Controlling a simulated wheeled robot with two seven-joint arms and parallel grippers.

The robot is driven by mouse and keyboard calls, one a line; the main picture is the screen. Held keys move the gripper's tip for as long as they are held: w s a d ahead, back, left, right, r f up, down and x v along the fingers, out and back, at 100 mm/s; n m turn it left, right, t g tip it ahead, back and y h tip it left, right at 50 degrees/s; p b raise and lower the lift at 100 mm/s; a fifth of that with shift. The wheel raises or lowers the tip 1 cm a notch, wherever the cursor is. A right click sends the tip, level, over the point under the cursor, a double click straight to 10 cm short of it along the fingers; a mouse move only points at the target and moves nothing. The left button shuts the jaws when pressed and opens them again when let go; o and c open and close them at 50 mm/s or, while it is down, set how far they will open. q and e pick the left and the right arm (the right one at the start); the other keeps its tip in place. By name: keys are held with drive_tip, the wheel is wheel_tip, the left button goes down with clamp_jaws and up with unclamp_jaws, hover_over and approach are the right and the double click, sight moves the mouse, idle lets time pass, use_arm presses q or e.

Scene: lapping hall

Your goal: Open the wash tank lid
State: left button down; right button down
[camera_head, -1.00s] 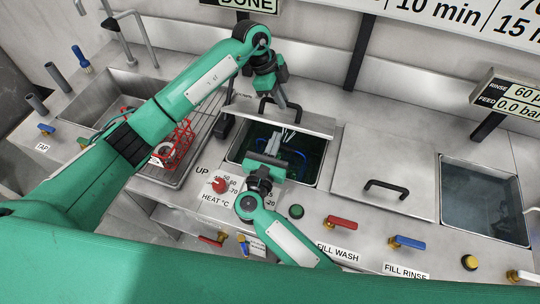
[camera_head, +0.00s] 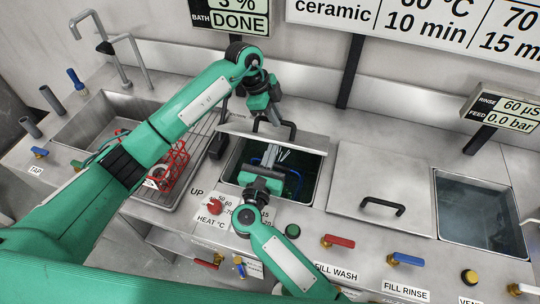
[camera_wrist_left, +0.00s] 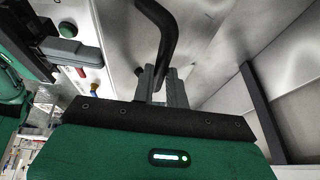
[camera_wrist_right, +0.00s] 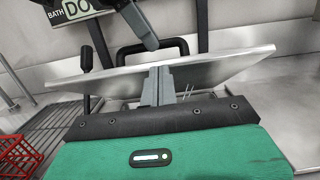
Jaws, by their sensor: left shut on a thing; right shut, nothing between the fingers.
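The wash tank lid (camera_head: 235,127) is a steel plate, raised and tilted at the back of the wash tank (camera_head: 310,187), whose dark opening shows in front. My left gripper (camera_head: 289,129) is shut on the lid's black handle (camera_head: 262,123); the handle also shows between its fingers in the left wrist view (camera_wrist_left: 168,45). My right gripper (camera_head: 270,156) is shut and empty, over the opening below the lid.
A blue rack (camera_head: 285,160) sits in the tank, partly hidden. A closed lid (camera_head: 375,180) and an open water-filled rinse tank (camera_head: 480,210) lie to the right. A red basket (camera_head: 170,165) stands on the left drainboard. Valve levers (camera_head: 340,242) and a heat knob (camera_head: 215,207) line the front edge.

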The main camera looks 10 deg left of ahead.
use_arm(q)
drive_tip(key=c, duration=1.5)
unclamp_jaws()
drive_tip(key=shift+s+f, duration=0.15)
drive_tip(key=shift+f, duration=0.45)
drive_tip(key=shift+c, duration=0.2)
drive_tip(key=shift+o, duration=0.7)
drive_tip(key=shift+w+r, duration=0.1)
drive_tip(key=shift+w, duration=0.15)
use_arm(e)
drive_tip(key=shift+w+d, duration=0.2)
drive_tip(key=shift+w, duration=0.25)
use_arm(q)
drive_tip(key=shift+r, duration=0.1)
use_arm(e)
drive_tip(key=shift+f, duration=0.1)
